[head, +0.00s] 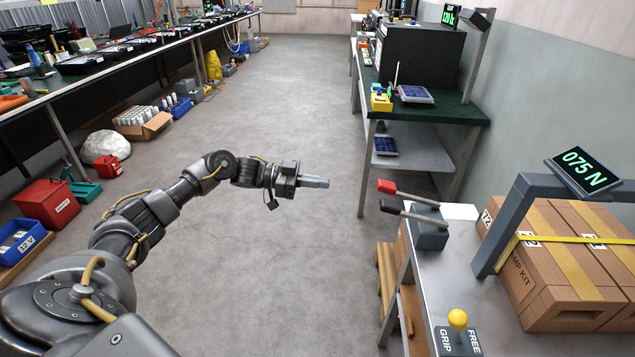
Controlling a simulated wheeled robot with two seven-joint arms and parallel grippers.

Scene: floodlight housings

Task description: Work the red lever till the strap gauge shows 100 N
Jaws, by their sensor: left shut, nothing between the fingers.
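The red lever (387,186) has a red knob on a grey arm that sticks out left from a dark block on the right-hand bench. A second arm with a black knob lies just below it. The strap gauge (577,171) reads 075 N in green digits on top of a grey frame. My right gripper is out of view.
A yellow-knobbed switch (458,320) labelled GRIP and FREE stands at the bench's near edge. Another bench (440,112) with a black box is farther back. A long table with trays lines the left, with red boxes (46,204) below. The floor between is clear.

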